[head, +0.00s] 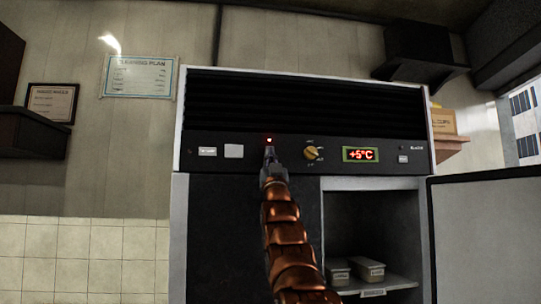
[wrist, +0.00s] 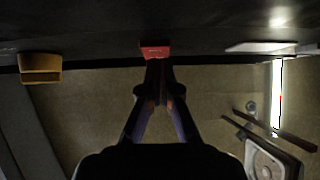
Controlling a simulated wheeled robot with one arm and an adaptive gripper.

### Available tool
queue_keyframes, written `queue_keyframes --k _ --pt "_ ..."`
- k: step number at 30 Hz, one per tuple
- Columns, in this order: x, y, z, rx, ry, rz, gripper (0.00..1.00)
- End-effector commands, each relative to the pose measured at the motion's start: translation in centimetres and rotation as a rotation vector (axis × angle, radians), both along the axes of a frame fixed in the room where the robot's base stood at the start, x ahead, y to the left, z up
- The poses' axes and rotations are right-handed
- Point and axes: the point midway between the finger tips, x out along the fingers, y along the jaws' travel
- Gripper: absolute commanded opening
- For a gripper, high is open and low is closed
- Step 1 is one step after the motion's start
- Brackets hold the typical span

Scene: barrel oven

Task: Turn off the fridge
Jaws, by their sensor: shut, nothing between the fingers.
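The fridge (head: 245,195) stands ahead with a dark control panel (head: 380,141) across its upper part. My gripper (head: 269,150) is shut and empty, with its tips at the panel just below a small red light (head: 269,140). In the wrist view my shut fingertips (wrist: 159,66) are right at a red switch (wrist: 155,49) on the panel. I cannot tell whether they touch it. My gripper hides most of the switch in the head view. A yellow knob (head: 311,153) is right of my gripper; it also shows at left in the wrist view (wrist: 40,67).
A lit display (head: 360,155) reads +5°C. White labels or buttons (head: 234,151) sit left of my gripper. The fridge's right door (head: 485,225) stands open, and containers (head: 368,269) rest on a shelf inside. A wall shelf (head: 32,133) is at the left.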

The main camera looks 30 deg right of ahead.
Motion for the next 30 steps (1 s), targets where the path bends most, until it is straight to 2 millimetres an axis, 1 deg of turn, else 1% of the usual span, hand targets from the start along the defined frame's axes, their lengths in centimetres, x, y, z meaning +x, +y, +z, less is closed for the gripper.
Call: queue_keyframes --k 8,12,20,25,30 --pt "0.0 0.0 0.1 0.003 0.006 0.0 0.0" --pt "0.3 -0.1 0.3 0.017 0.038 0.001 0.0" --pt "0.3 -0.1 0.0 0.015 0.037 0.001 0.0" --pt "-0.5 0.5 -0.1 0.015 0.036 0.003 0.0" --pt "-2.2 1.8 0.3 0.013 0.03 0.007 0.0"
